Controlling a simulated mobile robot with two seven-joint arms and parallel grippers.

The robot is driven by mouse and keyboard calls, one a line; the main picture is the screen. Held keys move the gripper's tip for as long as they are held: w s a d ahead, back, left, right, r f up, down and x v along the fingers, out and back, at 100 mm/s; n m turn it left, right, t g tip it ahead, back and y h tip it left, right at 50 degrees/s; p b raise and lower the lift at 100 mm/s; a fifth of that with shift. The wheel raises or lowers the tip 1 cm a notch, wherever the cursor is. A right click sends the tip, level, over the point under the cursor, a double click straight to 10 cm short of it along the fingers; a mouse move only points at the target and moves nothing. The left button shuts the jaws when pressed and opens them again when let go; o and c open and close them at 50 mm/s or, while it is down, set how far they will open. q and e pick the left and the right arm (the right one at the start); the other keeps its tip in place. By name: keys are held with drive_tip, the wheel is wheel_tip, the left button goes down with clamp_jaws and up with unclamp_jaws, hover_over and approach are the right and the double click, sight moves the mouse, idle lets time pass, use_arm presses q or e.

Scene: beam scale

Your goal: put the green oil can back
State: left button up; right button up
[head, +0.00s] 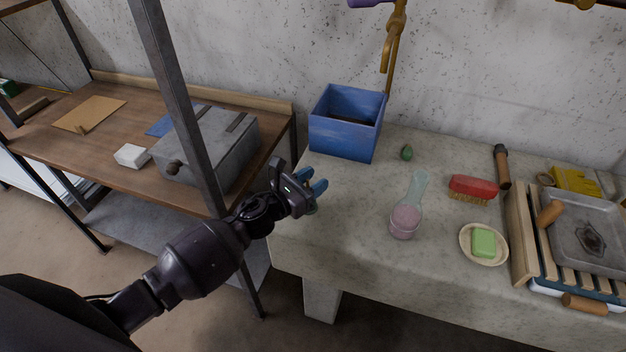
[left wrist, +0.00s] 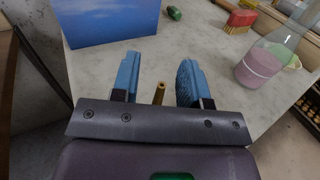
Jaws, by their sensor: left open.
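My left gripper (head: 318,188) is open at the left end of the stone counter. Its blue fingers (left wrist: 159,80) stand apart in the left wrist view. A thin brass spout-like piece (left wrist: 159,93) shows between them, not visibly touching either finger. What it belongs to is hidden behind the gripper's dark bar, so I cannot tell if it is the oil can. A small dark green object (head: 407,152) lies on the counter right of the blue box, and it also shows in the left wrist view (left wrist: 174,13). No whole oil can is clearly seen. My right gripper is out of view.
The blue box (head: 345,140) stands behind my left gripper. A flask with pink liquid (head: 405,220), a red brush (head: 473,187), green soap (head: 484,242) on a dish and a slatted rack (head: 518,240) stand to the right. A shelf post (head: 180,95) rises left of the gripper.

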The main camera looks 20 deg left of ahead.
use_arm(q)
drive_tip(key=shift+r, duration=0.15)
drive_tip(key=shift+s+a, duration=0.15)
drive_tip(key=shift+s, duration=0.05)
drive_tip(key=v, duration=1)
drive_tip(key=shift+s+a+b, duration=0.25)
drive_tip(key=shift+s+b, duration=0.05)
drive_tip(key=shift+s, duration=0.25)
drive_tip(key=s+a+f+m+g+y, duration=0.2)
drive_tip(key=s+f+m+y, duration=0.2)
drive_tip(key=m, duration=1.1)
drive_tip(key=s+a+f+m+g+y, duration=0.1)
drive_tip(key=s+a+f+m+y, duration=0.2)
drive_tip(key=s+f+m, duration=0.6)
drive_tip(key=s+m+y, duration=0.2)
drive_tip(key=s+m, duration=0.2)
drive_tip(key=m, duration=0.2)
drive_tip(key=shift+s+a+f+g, duration=0.15)
drive_tip(key=shift+s+f+g, duration=0.15)
drive_tip(key=shift+g, duration=0.1)
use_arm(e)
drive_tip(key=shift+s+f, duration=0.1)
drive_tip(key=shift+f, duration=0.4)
